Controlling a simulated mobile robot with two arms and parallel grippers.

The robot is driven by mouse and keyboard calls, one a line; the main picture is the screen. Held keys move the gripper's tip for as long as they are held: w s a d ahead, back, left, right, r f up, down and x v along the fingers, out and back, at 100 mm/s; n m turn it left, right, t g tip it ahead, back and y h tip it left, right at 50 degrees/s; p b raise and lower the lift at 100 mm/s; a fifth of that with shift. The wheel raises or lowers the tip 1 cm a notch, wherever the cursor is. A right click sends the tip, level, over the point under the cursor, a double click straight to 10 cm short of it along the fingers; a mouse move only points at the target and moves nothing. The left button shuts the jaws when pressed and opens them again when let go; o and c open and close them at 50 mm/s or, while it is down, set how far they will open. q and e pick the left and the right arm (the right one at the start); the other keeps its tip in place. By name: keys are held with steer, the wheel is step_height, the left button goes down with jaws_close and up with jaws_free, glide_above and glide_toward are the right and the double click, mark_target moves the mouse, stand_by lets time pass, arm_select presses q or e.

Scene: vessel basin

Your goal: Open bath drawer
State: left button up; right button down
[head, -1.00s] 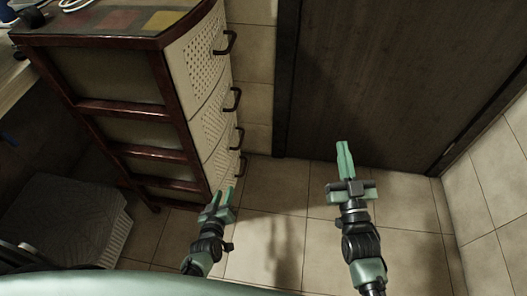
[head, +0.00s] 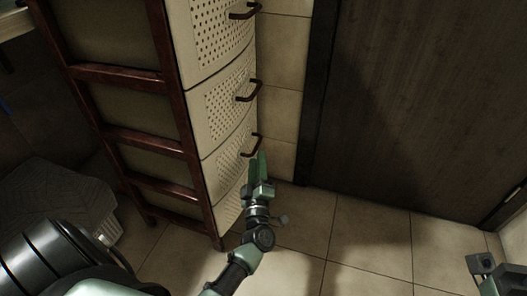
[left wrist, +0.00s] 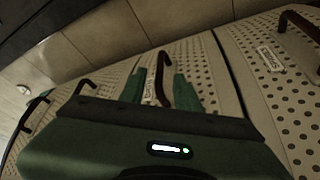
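The bath drawer unit (head: 222,58) has cream perforated fronts in a dark red-brown frame, and its visible drawers look shut. Dark curved handles show at the upper drawer (head: 245,11), a middle drawer (head: 248,92) and a lower drawer (head: 252,146). My left gripper (head: 259,160) is at the lower handle. In the left wrist view, the open fingers of the left gripper (left wrist: 161,88) appear on either side of a handle (left wrist: 163,70); contact cannot be told. The lowest drawer is partly hidden by my gripper. My right gripper (head: 482,264) is partly in view at the lower right.
A dark wooden door (head: 410,90) stands right of the drawers, with a narrow tiled wall (head: 280,75) between. A grey-white ribbed item (head: 65,200) sits on the floor at left. The tiled floor (head: 360,235) at right is clear.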

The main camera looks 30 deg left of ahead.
mark_target(257, 145)
arm_select(q)
steer(key=b+x, duration=0.2)
steer(key=x, duration=0.4)
steer(key=shift+w+a, duration=0.2)
steer(key=shift+w, duration=0.1)
jaws_close()
stand_by(1.1)
